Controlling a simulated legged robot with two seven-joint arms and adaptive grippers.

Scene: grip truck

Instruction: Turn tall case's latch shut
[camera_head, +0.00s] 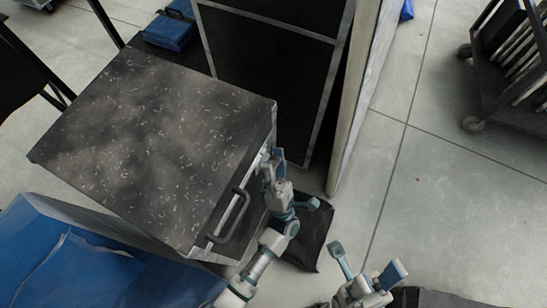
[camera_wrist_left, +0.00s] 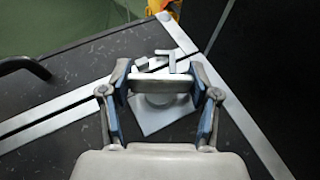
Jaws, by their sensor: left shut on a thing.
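The tall case (camera_head: 150,140) is black and speckled, with metal edge strips, and fills the left of the head view. Its latch (camera_wrist_left: 177,60) is a light metal piece by the seam, with a pale plate (camera_wrist_left: 150,122) below, in the left wrist view. My left gripper (camera_head: 271,160) is at the case's right side near the far corner. In the left wrist view my left gripper (camera_wrist_left: 161,78) is shut on the latch, and its fingers partly hide it. My right gripper (camera_head: 366,258) is open and empty, low in the head view, apart from the case.
A black handle (camera_head: 229,216) sticks out from the case's side near my left arm. A tall black panelled case (camera_head: 270,60) stands close behind. A blue cover (camera_head: 60,260) lies at lower left. A wheeled rack (camera_head: 505,60) stands upper right. The grey floor (camera_head: 450,190) is clear.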

